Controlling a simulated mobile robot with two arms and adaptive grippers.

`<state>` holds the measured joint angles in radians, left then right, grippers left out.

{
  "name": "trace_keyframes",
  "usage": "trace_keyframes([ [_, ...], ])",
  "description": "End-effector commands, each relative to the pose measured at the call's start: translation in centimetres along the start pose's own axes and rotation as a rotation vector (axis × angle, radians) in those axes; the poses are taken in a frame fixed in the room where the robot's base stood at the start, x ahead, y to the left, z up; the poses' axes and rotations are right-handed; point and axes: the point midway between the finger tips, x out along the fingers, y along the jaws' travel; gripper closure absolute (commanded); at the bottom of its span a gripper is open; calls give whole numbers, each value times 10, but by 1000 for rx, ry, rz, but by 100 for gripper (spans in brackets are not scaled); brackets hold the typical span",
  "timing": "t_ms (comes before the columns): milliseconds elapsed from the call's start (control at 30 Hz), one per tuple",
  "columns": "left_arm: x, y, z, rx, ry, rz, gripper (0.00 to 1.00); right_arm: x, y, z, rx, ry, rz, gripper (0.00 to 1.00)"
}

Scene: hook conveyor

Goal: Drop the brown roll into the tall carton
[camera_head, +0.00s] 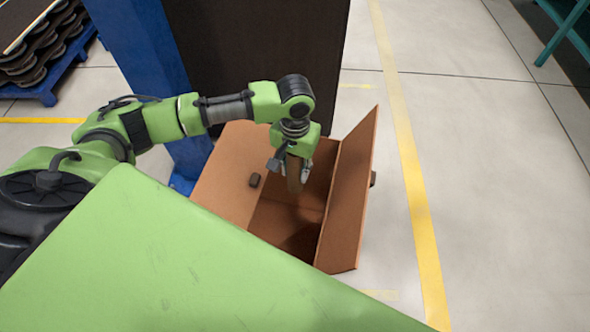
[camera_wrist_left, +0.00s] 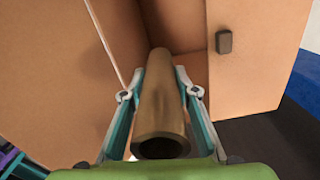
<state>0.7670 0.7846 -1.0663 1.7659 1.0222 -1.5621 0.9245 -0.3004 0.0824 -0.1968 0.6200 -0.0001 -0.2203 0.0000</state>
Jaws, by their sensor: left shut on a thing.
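The brown roll (camera_head: 294,174) is a hollow tube held by my left gripper (camera_head: 290,165) above the open top of the tall carton (camera_head: 345,205). In the left wrist view the roll (camera_wrist_left: 161,105) lies between the two fingers of the left gripper (camera_wrist_left: 160,90), its open end facing the camera. The left gripper is shut on it. The carton's brown flaps stand open to the left and right, and its walls (camera_wrist_left: 60,70) fill much of the left wrist view. The carton's inside is dark and its floor is hard to make out. My right gripper is not in view.
A blue post (camera_head: 145,50) and a dark panel (camera_head: 255,45) stand behind the carton. A blue pallet with stacked dark parts (camera_head: 40,50) is at the upper left. The floor right of the carton is clear, with a yellow line (camera_head: 408,160).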

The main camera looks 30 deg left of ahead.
Motion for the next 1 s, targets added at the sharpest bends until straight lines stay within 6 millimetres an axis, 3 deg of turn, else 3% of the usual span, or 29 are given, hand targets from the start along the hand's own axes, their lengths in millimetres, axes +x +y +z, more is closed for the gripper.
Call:
trace_keyframes([
  [267, 0, 0, 0, 0, 0, 0, 93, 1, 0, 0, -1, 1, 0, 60],
  [300, 0, 0, 0, 0, 0, 0, 67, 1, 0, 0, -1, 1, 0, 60],
  [367, 0, 0, 0, 0, 0, 0, 52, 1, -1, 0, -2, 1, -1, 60],
  [767, -3, 0, 0, 1, 1, 0, 52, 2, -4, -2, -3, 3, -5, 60],
  [1000, -42, 1, -2, 1, 5, 2, 52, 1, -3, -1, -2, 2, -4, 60],
])
